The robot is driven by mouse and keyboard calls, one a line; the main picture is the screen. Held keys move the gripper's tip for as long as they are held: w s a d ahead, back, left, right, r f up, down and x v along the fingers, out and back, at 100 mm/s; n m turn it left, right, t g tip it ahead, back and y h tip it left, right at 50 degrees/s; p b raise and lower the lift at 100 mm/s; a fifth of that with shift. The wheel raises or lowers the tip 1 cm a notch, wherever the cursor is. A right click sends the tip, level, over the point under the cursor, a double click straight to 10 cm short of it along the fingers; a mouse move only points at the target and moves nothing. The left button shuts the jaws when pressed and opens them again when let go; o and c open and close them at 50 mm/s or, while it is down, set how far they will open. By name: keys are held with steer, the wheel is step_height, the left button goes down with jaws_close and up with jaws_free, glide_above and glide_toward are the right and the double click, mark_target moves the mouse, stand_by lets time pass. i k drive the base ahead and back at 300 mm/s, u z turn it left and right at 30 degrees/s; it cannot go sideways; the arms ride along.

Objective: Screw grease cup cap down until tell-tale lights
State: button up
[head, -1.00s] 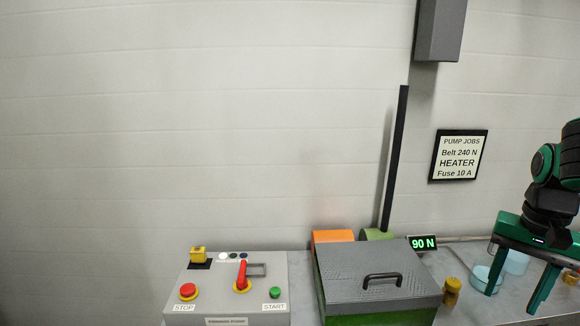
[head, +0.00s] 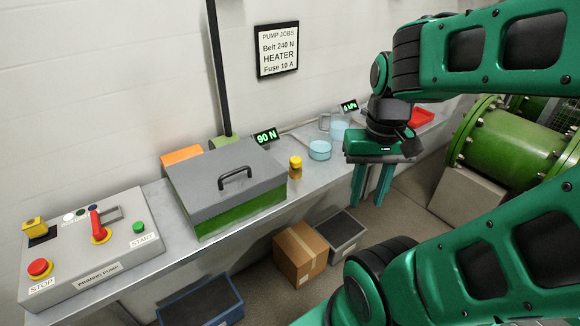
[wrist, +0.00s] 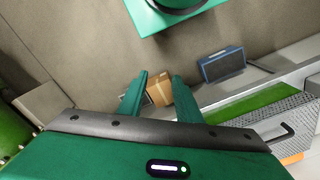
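A small yellow-brass cup with a knobbed cap (head: 295,167) stands upright on the grey bench, just right of the green case with the grey lid (head: 228,180); I take it to be the grease cup. My gripper (head: 368,202) hangs to the right of it, fingers pointing down, apart from it and in front of the bench edge. The fingers are apart with nothing between them, as the wrist view (wrist: 160,78) also shows. The cup is not recognisable in the wrist view. No lit tell-tale can be made out on the cup.
Clear beakers (head: 320,150) stand right of the cup. A control box (head: 95,255) with STOP, START and a red lever is at left. A sign (head: 277,50) hangs on the wall. A cardboard box (head: 300,252) and blue bin (head: 203,303) sit below the bench.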

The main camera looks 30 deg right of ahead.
mark_target(295, 162)
steer(key=z, duration=0.2)
steer(key=k, duration=0.85)
steer(key=z, duration=0.2)
